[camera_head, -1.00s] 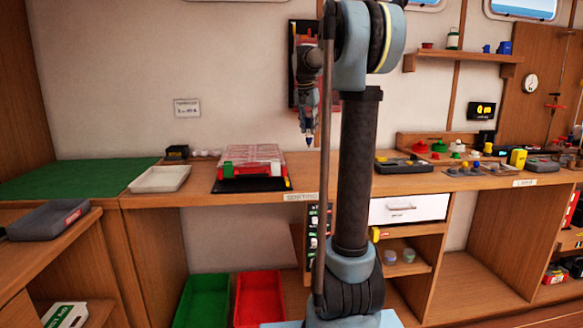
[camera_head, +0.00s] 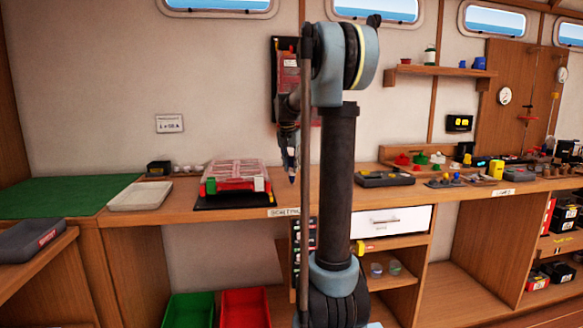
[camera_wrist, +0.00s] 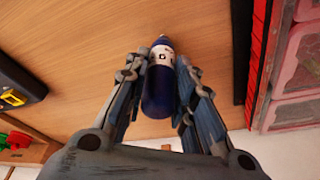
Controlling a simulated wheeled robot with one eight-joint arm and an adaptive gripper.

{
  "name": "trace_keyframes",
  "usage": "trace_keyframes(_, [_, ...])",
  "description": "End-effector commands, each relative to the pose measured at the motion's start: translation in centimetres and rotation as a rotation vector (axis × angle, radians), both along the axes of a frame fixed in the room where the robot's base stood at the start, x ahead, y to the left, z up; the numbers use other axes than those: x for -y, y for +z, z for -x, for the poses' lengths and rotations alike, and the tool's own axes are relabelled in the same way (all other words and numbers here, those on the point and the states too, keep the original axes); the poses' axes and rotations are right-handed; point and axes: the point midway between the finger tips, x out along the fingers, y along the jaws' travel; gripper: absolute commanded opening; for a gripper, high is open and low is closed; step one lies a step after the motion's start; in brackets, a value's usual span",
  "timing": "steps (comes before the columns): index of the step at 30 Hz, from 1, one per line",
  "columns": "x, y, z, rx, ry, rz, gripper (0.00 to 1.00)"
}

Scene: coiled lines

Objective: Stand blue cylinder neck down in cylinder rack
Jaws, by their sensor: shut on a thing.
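The blue cylinder (camera_wrist: 157,88) has a white label around it and a narrow pale end. In the wrist view it lies between the two fingers of my gripper (camera_wrist: 157,63), which is shut on it. Its narrow end points away from my palm. In the head view my gripper (camera_head: 288,150) hangs above the counter, right of the red and clear case, and the dark tip of the cylinder (camera_head: 292,179) points down. I cannot make out the cylinder rack for sure in either view.
The red and clear case (camera_head: 236,178) stands on the wooden counter (camera_head: 330,202). A white tray (camera_head: 139,196) and a green mat (camera_head: 60,196) lie left of it. A grey tray (camera_head: 384,179) lies to the right. Green (camera_head: 188,312) and red (camera_head: 245,308) bins stand below.

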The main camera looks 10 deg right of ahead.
Motion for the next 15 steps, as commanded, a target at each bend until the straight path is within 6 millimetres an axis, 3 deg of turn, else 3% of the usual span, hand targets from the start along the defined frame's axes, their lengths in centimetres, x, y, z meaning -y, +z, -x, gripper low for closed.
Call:
trace_keyframes(7, [0.05, -0.13, -0.04, 0.000, -0.001, 0.000, 0.00])
trace_keyframes(8, [0.06, -0.11, -0.03, 0.000, -0.001, 0.000, 0.31])
trace_keyframes(9, [0.07, -0.10, -0.03, 0.000, -0.001, 0.000, 0.40])
trace_keyframes(10, [0.08, -0.10, -0.03, 0.000, -0.001, 0.000, 0.44])
trace_keyframes(15, [0.12, -0.09, -0.04, 0.000, -0.001, 0.000, 0.44])
